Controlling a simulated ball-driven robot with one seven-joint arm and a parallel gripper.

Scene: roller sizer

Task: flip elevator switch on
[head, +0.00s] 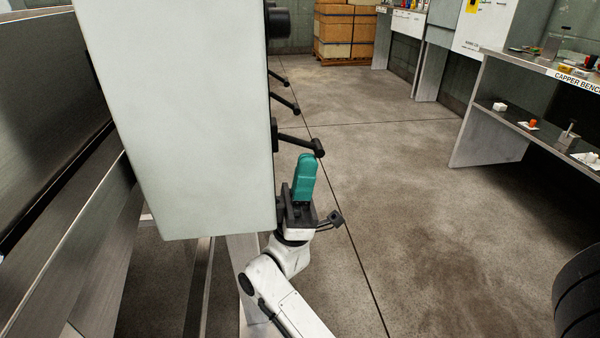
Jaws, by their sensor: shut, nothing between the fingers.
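A pale grey control box (180,110) fills the upper left of the head view. Black levers stick out from its right side: a near one (300,142), a middle one (286,104) and a far one (279,79). No label is readable, so I cannot tell which is the elevator switch. My gripper (307,160), with teal fingers, points up beside the box's right side, just below the tip of the near lever. The fingers are shut and empty. I cannot tell whether they touch the lever. The box's lever-side face is seen almost edge-on, so the lever mounts are partly hidden.
A black round knob-like part (277,21) sits higher on the box's side. Metal machine panels (55,130) stand at the left. A bench labelled "CAPPER BENC" (520,68) holds small items at the right. The concrete floor (400,180) between is clear.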

